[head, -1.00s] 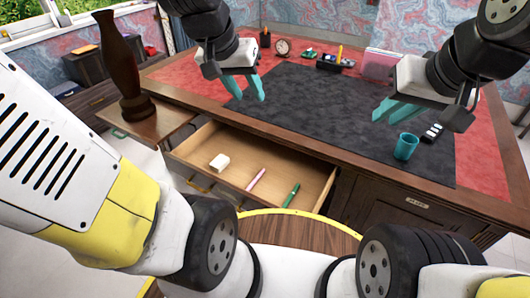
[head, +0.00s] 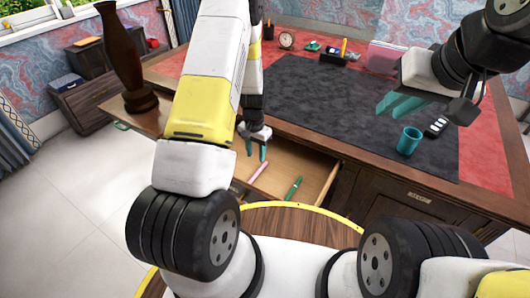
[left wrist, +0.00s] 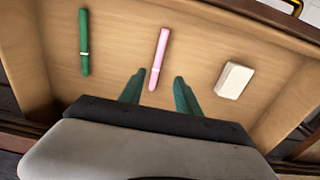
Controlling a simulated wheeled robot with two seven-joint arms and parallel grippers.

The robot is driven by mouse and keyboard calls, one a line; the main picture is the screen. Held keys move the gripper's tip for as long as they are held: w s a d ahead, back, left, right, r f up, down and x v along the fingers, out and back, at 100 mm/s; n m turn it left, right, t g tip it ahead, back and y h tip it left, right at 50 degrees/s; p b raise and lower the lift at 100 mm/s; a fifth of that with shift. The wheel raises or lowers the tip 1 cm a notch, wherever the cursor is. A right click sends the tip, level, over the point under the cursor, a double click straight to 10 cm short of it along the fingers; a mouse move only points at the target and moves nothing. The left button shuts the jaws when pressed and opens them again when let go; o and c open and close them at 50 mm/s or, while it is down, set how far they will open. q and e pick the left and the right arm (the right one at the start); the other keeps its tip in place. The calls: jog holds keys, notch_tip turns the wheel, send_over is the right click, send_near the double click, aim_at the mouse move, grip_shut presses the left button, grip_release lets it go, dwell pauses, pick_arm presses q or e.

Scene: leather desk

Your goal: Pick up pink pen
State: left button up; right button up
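The pink pen (head: 258,172) lies in the open drawer. In the left wrist view the pink pen (left wrist: 158,58) lies in the middle, with its near end between the fingertips as seen from above. My left gripper (head: 257,152) hangs over the drawer, pointing down. Its teal fingers are apart and empty, and it also shows in the left wrist view (left wrist: 157,82). I cannot tell the exact height above the pen. My right gripper (head: 393,105) is over the right part of the desk, empty, with its fingers a little apart.
A green pen (head: 293,188) lies beside the pink pen in the drawer (head: 318,172). A white block (left wrist: 234,80) lies on the other side.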

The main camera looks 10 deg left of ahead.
aim_at(257, 173)
pick_arm(q)
jog(key=f, duration=0.9)
jog(key=shift+s+d, duration=0.15)
jog(key=shift+s, duration=0.2)
jog(key=shift+c, duration=0.3)
grip_shut()
